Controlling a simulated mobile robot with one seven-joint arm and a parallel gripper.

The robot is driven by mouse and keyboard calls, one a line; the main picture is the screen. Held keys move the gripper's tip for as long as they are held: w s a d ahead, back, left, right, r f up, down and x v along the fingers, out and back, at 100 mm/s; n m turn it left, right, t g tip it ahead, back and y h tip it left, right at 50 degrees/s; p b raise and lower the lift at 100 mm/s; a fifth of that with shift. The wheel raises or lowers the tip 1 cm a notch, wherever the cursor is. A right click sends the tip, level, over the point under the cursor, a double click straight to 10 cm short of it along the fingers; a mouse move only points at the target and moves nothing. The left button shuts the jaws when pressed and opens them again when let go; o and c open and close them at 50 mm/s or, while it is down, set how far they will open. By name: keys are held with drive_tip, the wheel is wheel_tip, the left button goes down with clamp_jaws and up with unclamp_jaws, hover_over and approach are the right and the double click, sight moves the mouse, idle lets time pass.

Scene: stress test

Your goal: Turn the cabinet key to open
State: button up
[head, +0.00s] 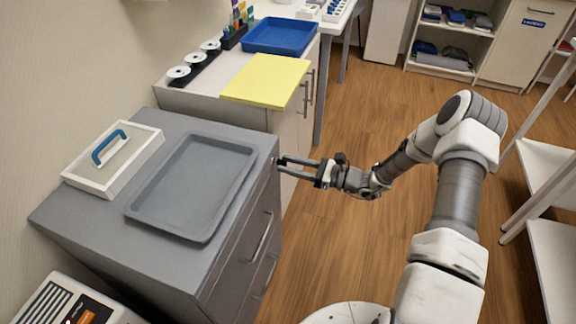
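The grey cabinet (105,230) stands at the left, with drawer fronts and bar handles on its right face. A small light spot (274,160), perhaps the key or its lock, shows near the top of that face at its far end. It is too small to tell which way it is turned. My gripper (281,164) points left at this spot. Its two dark fingers lie apart with a gap between them, the tips very close to the cabinet face. I cannot tell whether they touch the key. Nothing shows clearly between them.
A grey tray (190,192) and a white box with a blue handle (112,160) lie on the cabinet top. Behind are a yellow board (265,80) and a blue tray (280,36). White shelving (550,225) stands right. Open wooden floor (350,240) lies between.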

drive_tip(key=shift+w+a, duration=0.1)
drive_tip(key=shift+a, duration=0.2)
clamp_jaws()
drive_tip(key=shift+m, duration=0.3)
drive_tip(key=m+p, duration=0.1)
drive_tip(key=m, duration=0.4)
drive_tip(key=m+p, duration=0.2)
drive_tip(key=m, duration=0.4)
drive_tip(key=m+p, duration=0.2)
drive_tip(key=m, duration=0.4)
drive_tip(key=shift+f, duration=0.25)
drive_tip(key=shift+m, duration=0.3)
